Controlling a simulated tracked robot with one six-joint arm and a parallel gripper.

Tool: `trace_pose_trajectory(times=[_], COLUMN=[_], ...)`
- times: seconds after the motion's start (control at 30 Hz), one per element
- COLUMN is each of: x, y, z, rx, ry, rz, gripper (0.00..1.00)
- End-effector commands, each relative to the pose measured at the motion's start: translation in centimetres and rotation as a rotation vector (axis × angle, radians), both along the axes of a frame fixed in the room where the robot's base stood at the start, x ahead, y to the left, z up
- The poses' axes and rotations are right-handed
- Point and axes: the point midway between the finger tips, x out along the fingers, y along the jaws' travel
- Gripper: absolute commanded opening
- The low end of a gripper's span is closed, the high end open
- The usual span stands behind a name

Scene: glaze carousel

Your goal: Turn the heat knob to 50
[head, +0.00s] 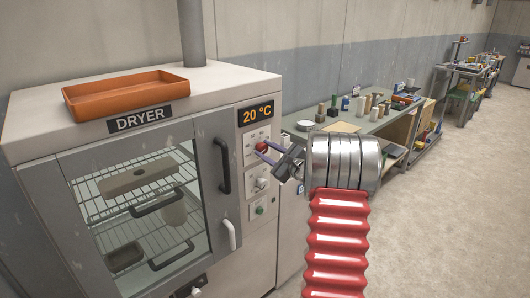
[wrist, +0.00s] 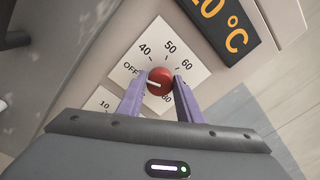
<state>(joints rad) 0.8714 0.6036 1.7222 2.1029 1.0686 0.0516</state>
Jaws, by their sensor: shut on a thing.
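The heat knob (wrist: 160,77) is round and red, on a white dial plate (wrist: 150,43) marked OFF, 40, 50 and 60, with a further number partly hidden at the lower right. Its pale pointer line aims left, at about OFF. My gripper (wrist: 158,84) has its two purple fingers on either side of the knob, shut on it. In the head view the knob (head: 261,147) is small on the dryer's right panel, with my gripper (head: 264,153) reaching it from the right. The dryer's display (head: 257,113) reads 20 °C in orange.
Below the heat dial are another knob (head: 262,183) and a green button (head: 259,210). The dryer door (head: 50,200) is closed, its black handle (head: 223,165) left of the panel. An orange tray (head: 125,108) lies on top. A cluttered workbench (head: 375,125) stands behind, right.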

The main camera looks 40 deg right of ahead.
Motion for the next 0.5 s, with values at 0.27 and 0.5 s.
trace_pose_trajectory(times=[0.27,0.5], x=[-0.02,-0.04], y=[-0.08,-0.11], z=[-0.51,-0.51], rx=[0.228,0.456], ry=[0.016,0.023], rz=[-0.003,-0.003], gripper=[0.1,0.1])
